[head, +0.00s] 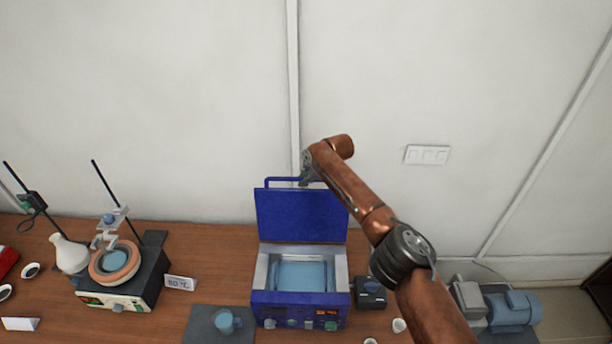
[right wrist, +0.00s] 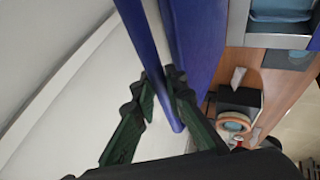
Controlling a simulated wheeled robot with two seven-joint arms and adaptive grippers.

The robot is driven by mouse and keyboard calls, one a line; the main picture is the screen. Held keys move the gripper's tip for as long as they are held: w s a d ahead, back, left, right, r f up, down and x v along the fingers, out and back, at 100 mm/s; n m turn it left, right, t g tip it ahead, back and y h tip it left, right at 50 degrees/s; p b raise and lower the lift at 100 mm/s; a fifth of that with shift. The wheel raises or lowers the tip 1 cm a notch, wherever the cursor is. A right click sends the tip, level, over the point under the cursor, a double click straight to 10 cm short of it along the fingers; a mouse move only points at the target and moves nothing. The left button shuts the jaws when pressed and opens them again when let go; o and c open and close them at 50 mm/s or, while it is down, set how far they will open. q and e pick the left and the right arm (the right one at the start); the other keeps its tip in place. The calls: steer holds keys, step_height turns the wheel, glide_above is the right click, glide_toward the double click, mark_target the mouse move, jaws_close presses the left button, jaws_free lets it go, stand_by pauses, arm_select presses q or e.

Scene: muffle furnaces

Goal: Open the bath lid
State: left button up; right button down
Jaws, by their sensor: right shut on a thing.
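The bath (head: 301,300) is a blue box with a light inner rim and pale blue water inside, standing on the wooden bench in the head view. Its blue lid (head: 300,214) stands upright at the back, so the basin is uncovered. A blue bar handle (head: 281,179) runs along the lid's top edge. My right gripper (head: 308,178) is at the right end of this handle, partly hidden by my arm. In the right wrist view, the green-black fingers of my right gripper (right wrist: 166,100) are closed around the blue handle bar (right wrist: 158,60). My left gripper is not in view.
A hotplate (head: 120,288) with a round bowl and a stand is left of the bath, with a white flask (head: 70,254) beside it. A blue cup (head: 227,321) sits on a dark mat in front. A blue motor pump (head: 508,308) is at right. The wall is close behind the lid.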

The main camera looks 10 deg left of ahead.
steer(key=shift+a+f, duration=0.1)
steer(key=shift+f, duration=0.15)
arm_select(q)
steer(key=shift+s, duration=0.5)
arm_select(e)
steer(key=c, duration=2.3)
jaws_free()
steer(key=shift+c, duration=0.2)
steer(key=o, duration=0.4)
steer(key=shift+w, duration=0.1)
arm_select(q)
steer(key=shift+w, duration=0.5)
arm_select(e)
steer(key=shift+r, duration=0.1)
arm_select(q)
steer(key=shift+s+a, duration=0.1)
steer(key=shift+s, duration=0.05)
arm_select(e)
steer(key=shift+d+r, duration=0.2)
steer(key=shift+r, duration=0.25)
steer(key=v, duration=1.1)
